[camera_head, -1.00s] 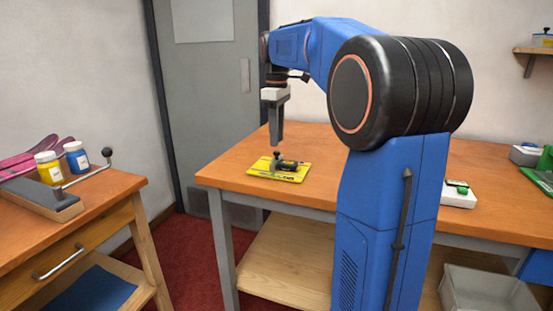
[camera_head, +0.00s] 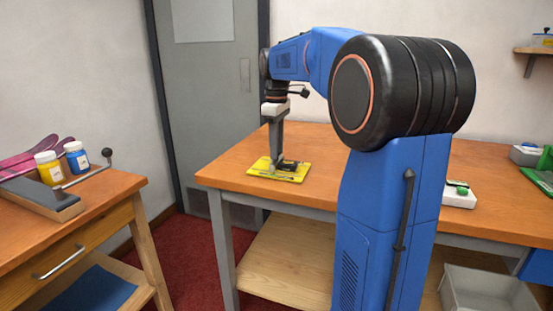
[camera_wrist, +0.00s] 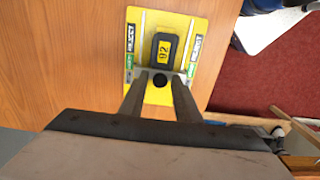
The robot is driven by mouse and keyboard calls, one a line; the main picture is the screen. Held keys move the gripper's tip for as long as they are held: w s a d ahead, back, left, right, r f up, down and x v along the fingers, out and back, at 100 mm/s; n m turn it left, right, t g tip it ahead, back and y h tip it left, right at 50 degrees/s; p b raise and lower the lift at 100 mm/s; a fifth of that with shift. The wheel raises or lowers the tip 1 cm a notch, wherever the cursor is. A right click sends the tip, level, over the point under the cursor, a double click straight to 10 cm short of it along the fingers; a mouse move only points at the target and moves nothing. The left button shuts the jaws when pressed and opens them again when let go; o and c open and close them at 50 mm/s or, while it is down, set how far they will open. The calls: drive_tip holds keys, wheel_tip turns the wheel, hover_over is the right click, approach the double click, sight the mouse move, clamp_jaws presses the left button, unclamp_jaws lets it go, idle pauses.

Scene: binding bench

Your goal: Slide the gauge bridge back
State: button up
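The yellow gauge board (camera_head: 262,172) lies on the near left corner of the wooden bench. In the wrist view the board (camera_wrist: 195,85) has pale rails on both sides and REJECT labels with green marks along its edges. The gauge bridge (camera_wrist: 165,48) carries a dark block with a yellow display, with a round black knob (camera_wrist: 160,80) below it in the picture. My gripper (camera_wrist: 157,84) is lowered over the board, its two fingers apart on either side of the knob. Gaps show beside the knob, so the gripper looks open. In the head view my gripper (camera_head: 276,164) hides the knob.
A white device with a green part (camera_head: 458,195) sits farther right on the bench, beyond my arm. A grey bin (camera_head: 485,290) stands below. The left table (camera_head: 110,190) holds a yellow jar (camera_head: 49,169) and a blue jar (camera_head: 77,158). Bench space around the board is clear.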

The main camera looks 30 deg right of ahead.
drive_tip(key=c, duration=0.6)
drive_tip(key=shift+o, duration=0.2)
drive_tip(key=shift+w+a, duration=0.8)
drive_tip(key=shift+w, duration=0.2)
drive_tip(key=o, duration=0.4)
drive_tip(key=shift+o, duration=0.2)
